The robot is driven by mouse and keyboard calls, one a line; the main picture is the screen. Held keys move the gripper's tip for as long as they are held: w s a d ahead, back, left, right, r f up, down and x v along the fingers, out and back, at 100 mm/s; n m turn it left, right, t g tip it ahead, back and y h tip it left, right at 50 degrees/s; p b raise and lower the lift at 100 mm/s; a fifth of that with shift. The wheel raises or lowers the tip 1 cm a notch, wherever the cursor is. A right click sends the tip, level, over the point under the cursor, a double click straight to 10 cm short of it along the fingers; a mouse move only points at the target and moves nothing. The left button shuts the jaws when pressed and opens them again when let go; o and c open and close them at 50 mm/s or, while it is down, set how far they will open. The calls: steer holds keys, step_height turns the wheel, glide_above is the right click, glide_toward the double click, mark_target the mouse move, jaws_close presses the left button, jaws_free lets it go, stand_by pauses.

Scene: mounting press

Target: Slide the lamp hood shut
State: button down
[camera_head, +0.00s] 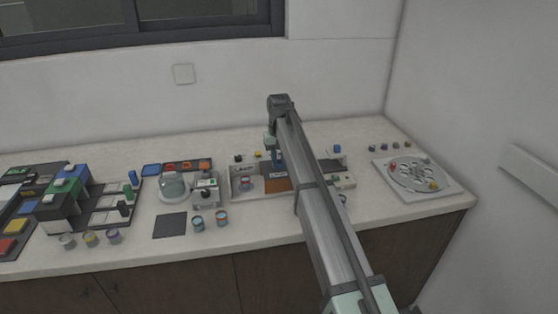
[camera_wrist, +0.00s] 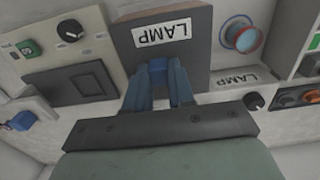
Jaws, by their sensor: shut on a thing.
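The lamp hood is a brown block with an upside-down "LAMP" label in the wrist view (camera_wrist: 190,62), and it shows as an orange-brown panel in the head view (camera_head: 278,185). A small blue handle (camera_wrist: 158,67) sticks out from the hood's near edge. My gripper (camera_wrist: 158,80) is shut on this handle, one blue finger on each side. A round lamp-like part with a blue face and pinkish rim (camera_wrist: 241,36) lies uncovered to the right of the hood in the wrist view. In the head view my arm hides part of the press.
A second "LAMP" label and a black knob (camera_wrist: 253,101) sit below the round part. A panel with a dark square plate (camera_wrist: 75,87) lies left of the hood.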

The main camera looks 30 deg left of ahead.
steer(key=s+a, duration=0.8)
steer(key=shift+a, duration=0.1)
steer(key=c, duration=1.2)
jaws_free()
steer(key=shift+s+a, duration=0.1)
steer(key=shift+s, duration=0.05)
steer(key=shift+c, duration=0.2)
steer(key=shift+o, duration=1.4)
steer(key=shift+r, duration=0.1)
step_height(320, 180, up, 14)
steer(key=shift+f, duration=0.2)
